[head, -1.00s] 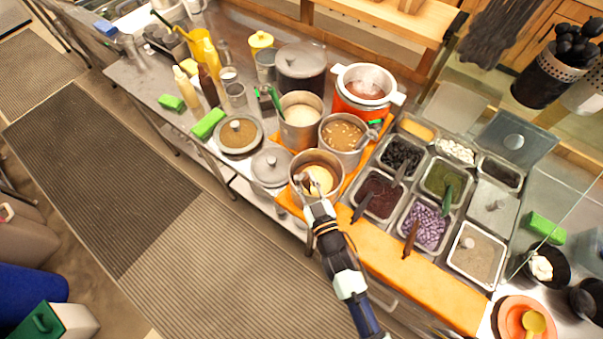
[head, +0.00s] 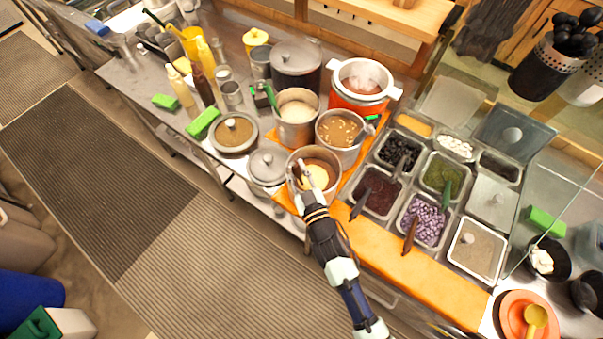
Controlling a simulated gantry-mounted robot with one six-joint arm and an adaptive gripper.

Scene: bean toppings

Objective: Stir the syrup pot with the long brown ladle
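The front steel pot (head: 331,192) stands at the front edge of the counter. It holds brown contents, with a pale yellow round patch (head: 316,177) in it; I cannot tell whether this is a ladle bowl or food. My gripper (head: 297,174) is at this pot's left front rim, overlapping it in the view. Its fingers are small, and I cannot tell whether they hold anything. I cannot pick out a long brown ladle with certainty. A brown-handled utensil (head: 409,236) stands in the bin of purple cubes.
Behind are a pot of beans in brown liquid (head: 341,130) and a pot with pale contents (head: 297,108). A lidded pot (head: 267,167) is close on the left. Topping bins (head: 424,220) fill the right, behind an orange board (head: 428,284).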

